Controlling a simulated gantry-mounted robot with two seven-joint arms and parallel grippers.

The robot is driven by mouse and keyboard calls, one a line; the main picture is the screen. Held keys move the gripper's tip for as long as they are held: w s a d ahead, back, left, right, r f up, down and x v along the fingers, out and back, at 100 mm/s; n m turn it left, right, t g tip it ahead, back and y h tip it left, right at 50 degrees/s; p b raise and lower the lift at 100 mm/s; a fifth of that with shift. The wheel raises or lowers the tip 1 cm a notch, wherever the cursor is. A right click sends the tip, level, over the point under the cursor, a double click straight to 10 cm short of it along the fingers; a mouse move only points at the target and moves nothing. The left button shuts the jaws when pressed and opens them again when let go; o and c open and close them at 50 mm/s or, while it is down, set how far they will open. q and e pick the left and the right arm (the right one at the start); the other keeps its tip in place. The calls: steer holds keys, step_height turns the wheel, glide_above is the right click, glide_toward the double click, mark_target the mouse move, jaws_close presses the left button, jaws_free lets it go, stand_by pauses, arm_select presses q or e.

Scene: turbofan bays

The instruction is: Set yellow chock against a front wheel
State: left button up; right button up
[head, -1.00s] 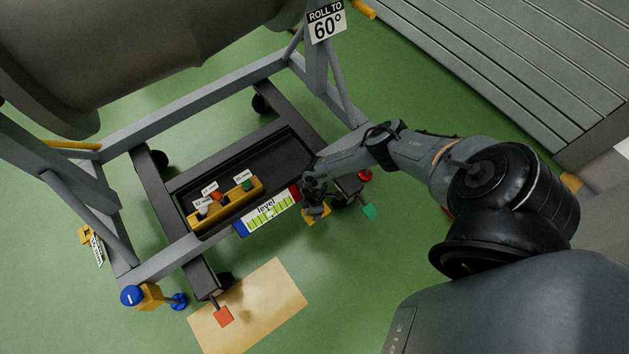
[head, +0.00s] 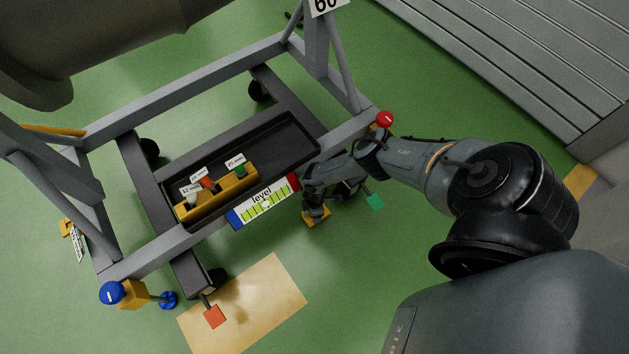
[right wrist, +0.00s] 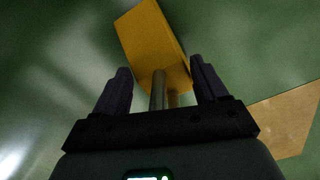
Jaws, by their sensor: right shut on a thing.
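My right gripper (head: 314,205) is low at the near right corner of the grey engine stand. It is shut on the post (right wrist: 158,90) of the yellow chock (head: 318,217). In the right wrist view the chock's block (right wrist: 155,45) stands beyond the fingertips, over the green floor. The near right wheel is largely hidden behind my arm, so I cannot tell whether the chock touches it. The near left front wheel (head: 217,278) shows dark beside the stand leg. My left gripper is not in view.
An orange pedal (head: 214,316) sits over a tan floor sheet (head: 260,300); a green pedal (head: 375,201) is right of my gripper. A black tray (head: 285,145) holds a yellow rack (head: 215,195). Another yellow item (head: 67,228) lies at left. Green floor is clear in front.

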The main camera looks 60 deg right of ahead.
steer(key=shift+f, duration=0.45)
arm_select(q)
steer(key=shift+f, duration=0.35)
arm_select(e)
steer(key=shift+r, duration=0.1)
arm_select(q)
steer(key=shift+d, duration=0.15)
arm_select(e)
steer(key=o, duration=1.6)
steer(key=shift+c, duration=0.2)
